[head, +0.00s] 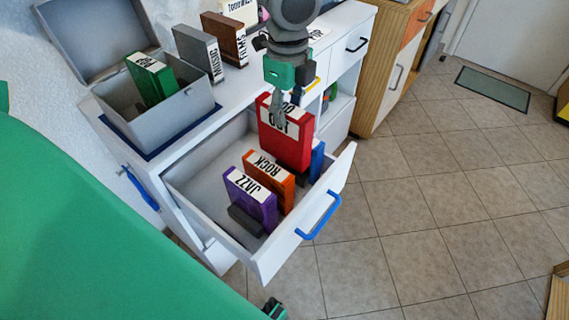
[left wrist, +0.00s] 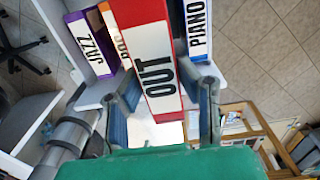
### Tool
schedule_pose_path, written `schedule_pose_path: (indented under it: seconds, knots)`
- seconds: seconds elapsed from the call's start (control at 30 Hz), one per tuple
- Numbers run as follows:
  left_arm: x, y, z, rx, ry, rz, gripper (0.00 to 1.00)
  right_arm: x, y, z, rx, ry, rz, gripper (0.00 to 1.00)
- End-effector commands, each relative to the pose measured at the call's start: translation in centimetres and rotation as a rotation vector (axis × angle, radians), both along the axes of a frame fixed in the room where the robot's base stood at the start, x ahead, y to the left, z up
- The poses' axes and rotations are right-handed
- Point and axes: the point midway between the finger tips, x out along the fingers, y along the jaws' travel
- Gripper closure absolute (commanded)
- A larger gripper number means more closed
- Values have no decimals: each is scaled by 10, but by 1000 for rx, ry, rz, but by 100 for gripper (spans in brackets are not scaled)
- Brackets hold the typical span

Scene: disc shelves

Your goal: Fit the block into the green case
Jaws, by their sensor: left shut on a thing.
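My left gripper (head: 280,108) is shut on a red block (head: 287,140) marked OUT. The red block is upright above the open white drawer (head: 205,170), at its back right part. In the left wrist view the fingers (left wrist: 165,100) sit on either side of the red block (left wrist: 145,50). A green block (head: 160,78) stands in an open grey box (head: 185,110) on the cabinet top.
Grey MUSIC (head: 198,50) and brown (head: 225,38) blocks stand on the cabinet.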

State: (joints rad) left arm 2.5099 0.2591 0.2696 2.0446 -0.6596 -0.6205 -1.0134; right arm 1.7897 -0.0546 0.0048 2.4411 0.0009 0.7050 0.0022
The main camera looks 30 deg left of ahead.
Motion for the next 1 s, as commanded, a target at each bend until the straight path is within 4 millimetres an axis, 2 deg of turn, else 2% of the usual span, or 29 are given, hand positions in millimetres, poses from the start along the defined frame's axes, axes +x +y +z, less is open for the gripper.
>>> schedule_pose_path:
  seconds: [0.03, 0.17, 0.4, 0.5, 0.67, 0.9, 1.0]
  knots:
    - [-1, 0, -11, 0, 1, 0, 100, 0, 0, -11, 0, 0, 0, 60]
    - [-1, 0, -20, 0, 0, 0, 100, 0, 0, -17, 0, 0, 0, 60]
    - [-2, 0, -63, 1, 4, -1, 100, 0, 0, -28, 0, 0, 0, 60]
    - [-1, 0, -75, 0, 2, 0, 100, 0, 0, -31, 0, 0, 0, 60]
    - [-2, 1, -85, 0, 0, 0, 100, 0, 0, -33, 0, 0, 0, 60]
    - [-2, 0, -117, 0, 2, -1, 100, 0, 0, -42, 0, 0, 0, 60]
    - [-1, 0, -117, 0, -1, 0, 100, 0, 0, -41, 0, 0, 0, 60]
